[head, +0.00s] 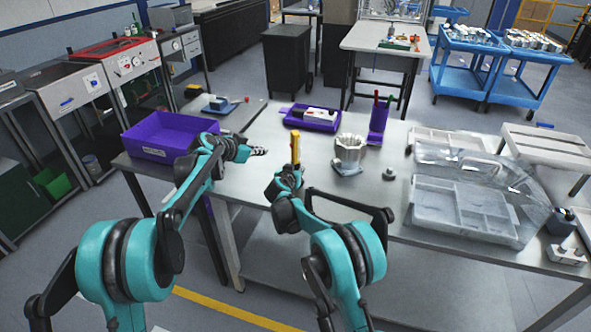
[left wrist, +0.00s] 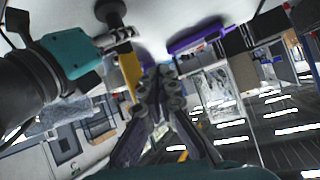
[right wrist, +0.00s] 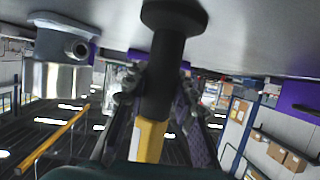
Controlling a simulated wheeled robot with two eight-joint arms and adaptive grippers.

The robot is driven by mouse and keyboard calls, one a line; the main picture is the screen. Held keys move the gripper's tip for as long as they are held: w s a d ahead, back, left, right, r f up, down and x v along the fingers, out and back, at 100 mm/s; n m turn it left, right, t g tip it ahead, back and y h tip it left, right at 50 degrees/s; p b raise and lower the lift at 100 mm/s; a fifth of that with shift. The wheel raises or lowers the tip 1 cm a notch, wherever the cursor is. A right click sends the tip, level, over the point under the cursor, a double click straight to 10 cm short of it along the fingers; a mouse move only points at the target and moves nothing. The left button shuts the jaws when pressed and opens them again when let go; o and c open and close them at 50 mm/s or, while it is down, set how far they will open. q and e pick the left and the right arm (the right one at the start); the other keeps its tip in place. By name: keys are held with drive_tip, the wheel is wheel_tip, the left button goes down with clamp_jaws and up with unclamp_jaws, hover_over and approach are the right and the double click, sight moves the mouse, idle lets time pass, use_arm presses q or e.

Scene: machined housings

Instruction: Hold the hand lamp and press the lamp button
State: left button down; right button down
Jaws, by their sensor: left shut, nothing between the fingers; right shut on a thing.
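The hand lamp (head: 296,146) stands upright with its yellow body up; it also shows in the left wrist view (left wrist: 130,70). Its black flared end (right wrist: 172,16) is at the tabletop side; I cannot tell if it touches. My right gripper (head: 290,176) is shut on the lamp's dark shaft, seen between the fingers in the right wrist view (right wrist: 150,95). My left gripper (head: 262,151) is shut and empty, left of the lamp and apart from it; its closed fingers show in the left wrist view (left wrist: 160,82). I cannot make out the lamp button.
A fluted metal housing (head: 351,152) stands right of the lamp on the grey table (head: 330,195). A purple tray (head: 312,126) and purple holder (head: 378,136) are behind. A purple bin (head: 160,152) is at left, a clear organiser case (head: 455,212) at right.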

sight(291, 146)
use_arm(q)
drive_tip(key=w+d+f+t, duration=0.1)
drive_tip(key=d, duration=0.6)
drive_tip(key=shift+w+d+n+y, duration=0.25)
drive_tip(key=shift+w+n+y, duration=0.15)
drive_tip(key=shift+d, duration=0.1)
idle(1.3)
drive_tip(key=shift+w+d, duration=0.15)
drive_tip(key=shift+d, duration=0.15)
drive_tip(key=shift+s+a, duration=0.2)
drive_tip(key=shift+a, duration=0.3)
